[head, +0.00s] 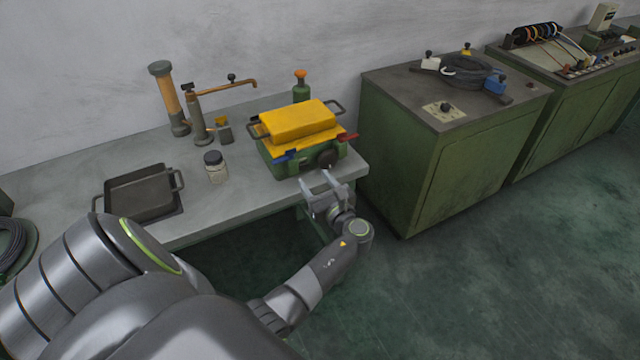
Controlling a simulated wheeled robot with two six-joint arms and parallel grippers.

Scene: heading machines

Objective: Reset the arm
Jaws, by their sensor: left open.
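My left arm comes in from the lower left, and its gripper (318,184) is at the front edge of the grey bench. The gripper is open, with its two fingers apart and nothing visible between them. It is just in front of a green machine (277,168) with a yellow block (301,120) on top. In this view the fingertips appear close to the machine's dark round knob (326,159); I cannot tell whether they touch it. My right gripper is not in view.
Green cabinets (468,169) stand to the right, with a coiled cable (465,70) on the nearer one. The floor (500,270) at the lower right is clear.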

